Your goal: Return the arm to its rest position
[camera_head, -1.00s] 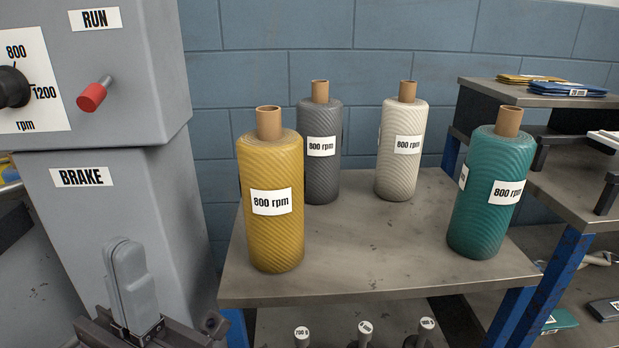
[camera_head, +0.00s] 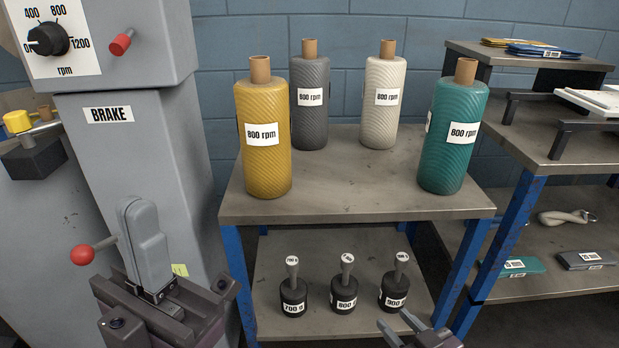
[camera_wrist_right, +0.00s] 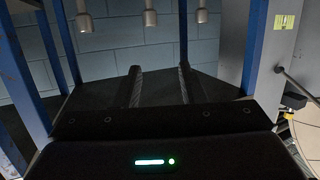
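My right gripper (camera_head: 400,325) shows at the bottom edge of the head view, in front of the lower shelf. Its two fingers are apart, with nothing between them. In the right wrist view the two dark fingers (camera_wrist_right: 160,84) also stand apart and empty. Most of the right arm is out of the frame.
Yellow (camera_head: 263,135), grey (camera_head: 310,120), white (camera_head: 382,115) and teal (camera_head: 450,150) bobbins stand on the table (camera_head: 330,190). Three black weights stand below, the 900 g one (camera_head: 394,290) nearest the right gripper. The machine's brake lever (camera_head: 145,240) is at left.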

